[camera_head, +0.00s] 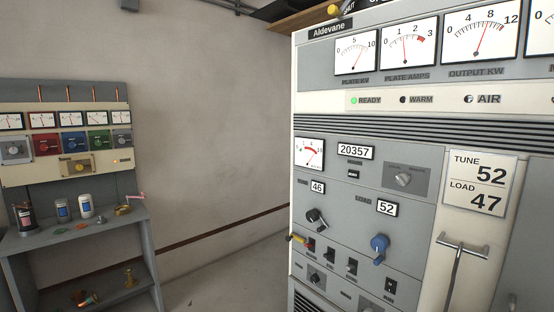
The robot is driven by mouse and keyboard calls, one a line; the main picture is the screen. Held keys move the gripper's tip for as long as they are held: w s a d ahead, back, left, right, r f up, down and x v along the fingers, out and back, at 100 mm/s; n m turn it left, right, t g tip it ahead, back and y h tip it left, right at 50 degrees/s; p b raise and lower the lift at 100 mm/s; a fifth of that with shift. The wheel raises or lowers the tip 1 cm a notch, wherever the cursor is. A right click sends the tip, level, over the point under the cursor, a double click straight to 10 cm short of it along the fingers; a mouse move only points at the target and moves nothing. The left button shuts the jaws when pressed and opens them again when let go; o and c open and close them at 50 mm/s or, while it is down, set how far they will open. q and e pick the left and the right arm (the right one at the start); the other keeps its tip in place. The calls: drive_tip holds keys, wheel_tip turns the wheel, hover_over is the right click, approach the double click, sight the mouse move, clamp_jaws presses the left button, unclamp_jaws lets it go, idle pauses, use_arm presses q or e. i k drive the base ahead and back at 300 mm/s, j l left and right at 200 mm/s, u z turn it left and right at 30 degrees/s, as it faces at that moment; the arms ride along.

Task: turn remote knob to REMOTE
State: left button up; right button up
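A silver rotary knob (403,180) sits on a grey plate on the front of the large transmitter cabinet (370,205), right of the 20357 counter. Small lettering above it is too small to read, so I cannot tell whether it is the remote knob or which position it points to. Two more small knobs are low on the panel, a black one (314,278) and a silver one (367,308) cut by the bottom edge; their labels are also unreadable. Neither of my grippers shows in the head view.
The cabinet also carries a black crank knob (316,219), a blue knob (380,244), several toggle switches and a metal handle (463,245). A grey bench (75,235) with meters and jars stands at left. Open floor (225,285) lies between.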

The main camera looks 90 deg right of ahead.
sight(403, 179)
drive_tip(key=z, duration=3.3)
